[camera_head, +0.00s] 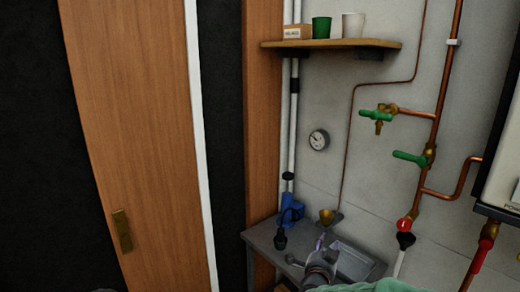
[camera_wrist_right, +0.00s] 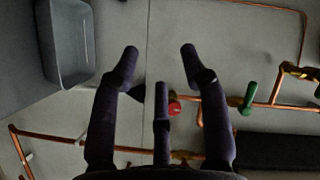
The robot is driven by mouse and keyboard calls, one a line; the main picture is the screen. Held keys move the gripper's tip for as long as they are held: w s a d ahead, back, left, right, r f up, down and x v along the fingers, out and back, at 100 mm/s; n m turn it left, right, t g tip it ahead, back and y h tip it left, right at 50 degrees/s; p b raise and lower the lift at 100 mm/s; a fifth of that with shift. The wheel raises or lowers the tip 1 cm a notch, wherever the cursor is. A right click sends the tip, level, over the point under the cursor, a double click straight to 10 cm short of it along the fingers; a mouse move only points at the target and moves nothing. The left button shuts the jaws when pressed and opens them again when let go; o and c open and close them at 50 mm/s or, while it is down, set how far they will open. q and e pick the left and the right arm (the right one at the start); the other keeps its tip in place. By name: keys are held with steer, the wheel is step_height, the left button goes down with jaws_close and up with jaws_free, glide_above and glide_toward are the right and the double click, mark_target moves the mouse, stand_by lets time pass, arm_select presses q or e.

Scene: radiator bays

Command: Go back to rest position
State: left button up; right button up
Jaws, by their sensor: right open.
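My right gripper (camera_head: 319,245) shows at the bottom of the head view, in front of the grey bench, with part of my pale green arm below it. In the right wrist view my right gripper (camera_wrist_right: 160,60) has its dark fingers spread apart, with nothing between them. The wall and pipes lie beyond the fingertips. My left gripper is not in the head view.
A grey bench (camera_head: 262,238) with a tray (camera_head: 354,262) and a blue fitting (camera_head: 291,208) stands against the wall. Copper pipes (camera_head: 445,95) with green-handled valves run at right. A shelf (camera_head: 335,44) holds a box and cups. A wooden door (camera_head: 135,120) is at left.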

steer(key=s+a+f+n+g+y, duration=0.2)
steer(key=s+f+n, duration=0.15)
steer(key=f, duration=0.65)
steer(key=s+a+f+n+g+y, duration=0.25)
steer(key=s+f, duration=0.25)
steer(key=f, duration=0.6)
steer(key=s+a+f+n+g+y, duration=0.1)
steer(key=s+f+n+g+y, duration=0.2)
steer(key=f, duration=0.7)
steer(key=s+a+f+n+g+y, duration=0.1)
steer(key=s+f+g, duration=0.3)
steer(key=s, duration=0.9)
steer(key=s+a+f+n+g+y, duration=0.2)
steer(key=s+f, duration=0.5)
steer(key=s, duration=0.6)
steer(key=shift+s+a+f+n+g, duration=0.15)
steer(key=shift+a+f+n+g, duration=0.3)
steer(key=shift+a+g, duration=0.65)
steer(key=shift+a, duration=0.1)
